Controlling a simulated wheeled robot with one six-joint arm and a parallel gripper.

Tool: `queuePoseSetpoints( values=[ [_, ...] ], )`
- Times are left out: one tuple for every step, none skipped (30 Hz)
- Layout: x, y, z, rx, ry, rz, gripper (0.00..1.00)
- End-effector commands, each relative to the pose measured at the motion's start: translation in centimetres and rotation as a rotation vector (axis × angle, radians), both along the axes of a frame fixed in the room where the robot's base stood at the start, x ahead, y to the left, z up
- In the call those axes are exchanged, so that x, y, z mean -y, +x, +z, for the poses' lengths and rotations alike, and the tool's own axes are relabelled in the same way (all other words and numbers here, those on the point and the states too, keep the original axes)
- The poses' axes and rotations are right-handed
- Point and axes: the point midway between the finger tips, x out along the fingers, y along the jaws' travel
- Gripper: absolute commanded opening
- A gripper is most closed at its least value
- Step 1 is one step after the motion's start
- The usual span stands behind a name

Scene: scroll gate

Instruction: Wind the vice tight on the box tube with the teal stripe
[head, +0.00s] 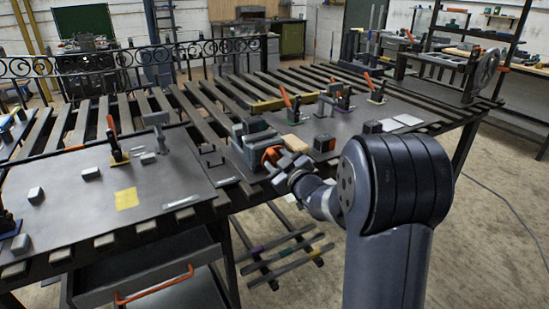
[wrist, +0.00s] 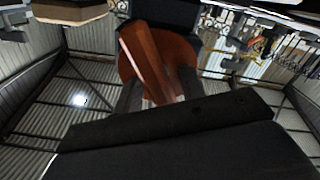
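The grey vice (head: 248,143) stands near the front edge of the slatted table, left of my arm. Its orange handle (head: 271,155) faces my gripper (head: 290,168), which is right at it. In the wrist view the orange-brown handle bar (wrist: 148,62) lies slanted between the two dark fingers of my gripper (wrist: 160,90), with a round orange hub behind it. I cannot tell whether the fingers press on the bar. I cannot make out a teal stripe on any tube in the vice; the jaws are small and partly covered.
Steel plates (head: 75,195) with small blocks and orange-handled clamps (head: 113,140) lie on the slatted table. A tan block (head: 292,143) and a dark block (head: 324,143) sit right of the vice. Several bars with coloured bands (head: 290,245) rest on a rack below. Open floor lies to the right.

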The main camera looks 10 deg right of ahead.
Motion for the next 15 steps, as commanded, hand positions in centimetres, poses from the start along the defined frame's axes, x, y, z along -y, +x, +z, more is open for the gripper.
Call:
queuePoseSetpoints(
  values=[
    [-0.15, 0.32, -0.04, 0.0, 0.0, 0.001, 0.38],
    [-0.18, 0.43, -0.05, 0.0, 0.0, 0.001, 0.38],
    [-0.21, 0.54, -0.04, 0.0, 0.0, 0.001, 0.38],
    [-0.23, 0.6, -0.04, 0.0, 0.0, 0.001, 0.38],
    [-0.24, 0.63, -0.03, 0.0, 0.0, 0.0, 0.38],
    [-0.23, 0.64, -0.02, 0.0, 0.0, 0.0, 0.38],
    [-0.23, 0.64, -0.02, 0.0, 0.0, 0.0, 0.38],
    [-0.22, 0.64, -0.02, 0.0, 0.0, 0.0, 0.38],
    [-0.22, 0.63, -0.02, 0.0, 0.0, 0.0, 0.38],
    [-0.22, 0.62, -0.02, 0.0, 0.0, 0.0, 0.38],
    [-0.22, 0.62, -0.02, 0.0, 0.0, 0.0, 0.38],
    [-0.21, 0.61, -0.02, 0.0, 0.0, 0.0, 0.35],
    [-0.21, 0.61, -0.02, 0.0, 0.0, 0.0, 0.32],
    [-0.21, 0.61, -0.02, 0.0, 0.0, 0.0, 0.3],
    [-0.21, 0.61, -0.02, 0.0, 0.0, 0.0, 0.27]
  ],
)
